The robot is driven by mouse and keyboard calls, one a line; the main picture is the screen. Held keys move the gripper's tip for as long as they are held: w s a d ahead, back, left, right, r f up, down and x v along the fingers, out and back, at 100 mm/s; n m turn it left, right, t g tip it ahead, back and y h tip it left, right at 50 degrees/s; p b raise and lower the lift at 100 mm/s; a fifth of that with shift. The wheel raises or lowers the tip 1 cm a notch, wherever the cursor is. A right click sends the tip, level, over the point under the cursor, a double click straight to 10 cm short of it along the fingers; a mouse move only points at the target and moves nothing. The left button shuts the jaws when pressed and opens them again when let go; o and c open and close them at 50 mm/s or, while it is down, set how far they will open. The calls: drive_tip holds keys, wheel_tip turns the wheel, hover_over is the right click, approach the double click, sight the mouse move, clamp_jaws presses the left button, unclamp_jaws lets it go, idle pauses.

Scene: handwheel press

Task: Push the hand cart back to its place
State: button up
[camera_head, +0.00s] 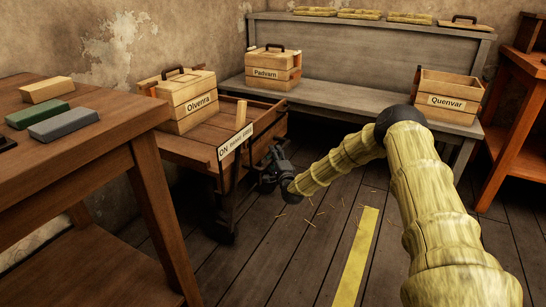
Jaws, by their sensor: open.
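The hand cart (188,148) is a low brown wooden cart with raised side boards and dark legs or wheels below. It stands between the table and the grey bench. A white sign reading "ON" and smaller unclear words is on its near right edge, with a pale wooden upright beside it. A wooden box labelled "Olvenra" (185,107) sits on its left part. My gripper (270,168) is open and low at the cart's right side, close to its frame. I cannot tell whether it touches. The fingertips are partly hard to make out against the dark cart.
A table (75,148) with several blocks stands at left. The grey bench (345,95) at the back holds boxes labelled "Padvarn" (272,75) and "Quenvar" (445,103). An orange-brown shelf (515,160) is at right. A yellow stripe (357,255) marks open, straw-strewn floor.

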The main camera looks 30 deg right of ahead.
drive_tip(key=s+a+f, duration=0.1)
drive_tip(key=s, duration=1)
drive_tip(key=shift+s+a+f, duration=0.3)
drive_tip(key=shift+s+a, duration=0.05)
drive_tip(key=shift+s, duration=0.05)
drive_tip(key=s+a+f+n+g+y, duration=0.5)
drive_tip(key=s+a+f+n+g, duration=0.4)
drive_tip(key=s+a+f, duration=1.1)
drive_tip(key=s+a+f+n+g+p, duration=0.1)
drive_tip(key=s+f+n+g, duration=0.15)
drive_tip(key=s, duration=0.65)
drive_tip(key=s+a+f+n+g+h, duration=0.1)
drive_tip(key=s+a+n+g, duration=0.2)
drive_tip(key=s, duration=0.6)
drive_tip(key=s+f+n+g+p, duration=0.1)
drive_tip(key=s+f+n+g, duration=0.2)
drive_tip(key=s, duration=0.6)
drive_tip(key=s+d+r+n+g+h, duration=0.1)
drive_tip(key=s+d+r+n+g, duration=0.15)
drive_tip(key=s, duration=0.75)
wheel_tip(320, 180, up, 39)
drive_tip(key=p, duration=3.8)
drive_tip(key=shift+w+a+n+t, duration=0.15)
drive_tip(key=shift+a+n+t, duration=0.15)
drive_tip(key=shift+n, duration=0.1)
